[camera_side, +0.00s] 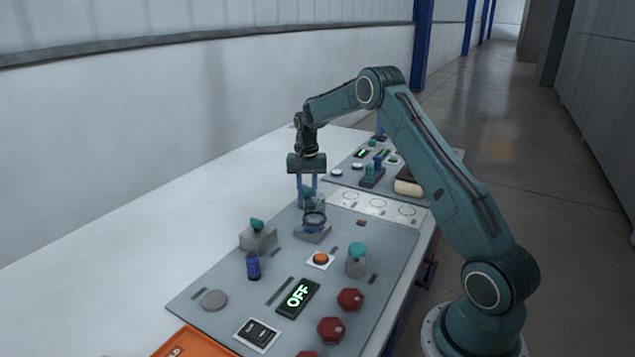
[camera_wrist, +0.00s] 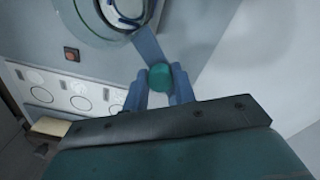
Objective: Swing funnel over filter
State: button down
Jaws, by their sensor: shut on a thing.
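The funnel (camera_side: 314,216) shows in the side view as a dark ring with teal-tinted glass at a grey block (camera_side: 312,234) on the panel. In the wrist view the funnel's rim (camera_wrist: 122,14) is cut off by the top edge, and a blue arm (camera_wrist: 146,45) runs from it to a round green knob (camera_wrist: 160,77). My gripper (camera_side: 307,197) points down beside the funnel. Its two blue fingers (camera_wrist: 160,82) are shut on the green knob. I cannot tell which part is the filter, or whether the funnel sits over it.
On the grey panel stand a blue cylinder (camera_side: 253,266), a teal-capped jar (camera_side: 357,260), an orange button (camera_side: 320,259), red knobs (camera_side: 331,330) and an OFF display (camera_side: 298,298). A grey block with a teal knob (camera_side: 258,237) stands left. The white table (camera_side: 130,262) is clear at left.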

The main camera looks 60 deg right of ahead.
aim_at(306, 189)
jog(key=shift+w, duration=0.15)
dwell(0.3)
jog(key=c, duration=1.1)
grip_release()
jog(key=shift+a, duration=0.1)
jog(key=shift+c, duration=0.2)
jog(key=shift+r, duration=0.1)
notch_tip(306, 189, up, 14)
